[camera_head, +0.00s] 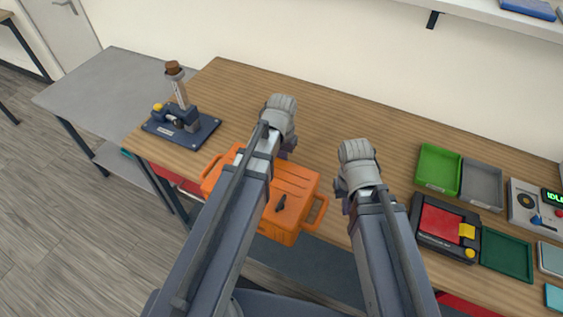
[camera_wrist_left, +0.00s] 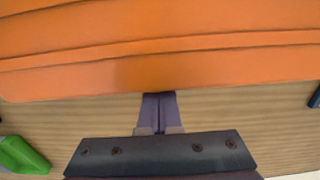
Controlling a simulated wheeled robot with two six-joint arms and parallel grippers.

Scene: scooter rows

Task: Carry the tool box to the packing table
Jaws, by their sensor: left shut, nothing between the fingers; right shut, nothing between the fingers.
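The orange tool box (camera_head: 295,184) is at the front edge of the wood-topped table (camera_head: 330,110) in the head view, partly hidden by my left arm. Its side handles and a dark latch show. I cannot tell whether it rests fully on the table. My left gripper (camera_head: 287,153) is shut and empty just beyond the box's far side. In the left wrist view, its closed fingers (camera_wrist_left: 158,108) are at the edge of the orange box (camera_wrist_left: 160,60). My right gripper (camera_head: 346,207) is shut and empty, to the right of the box. Which table is the packing table is unclear.
A blue-based fixture (camera_head: 182,125) stands at the table's left end, beside a grey table (camera_head: 105,85). Green (camera_head: 438,168) and grey (camera_head: 482,184) trays, a red-topped device (camera_head: 445,225) and a dark green tray (camera_head: 506,255) are at right. The table's back middle is clear.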

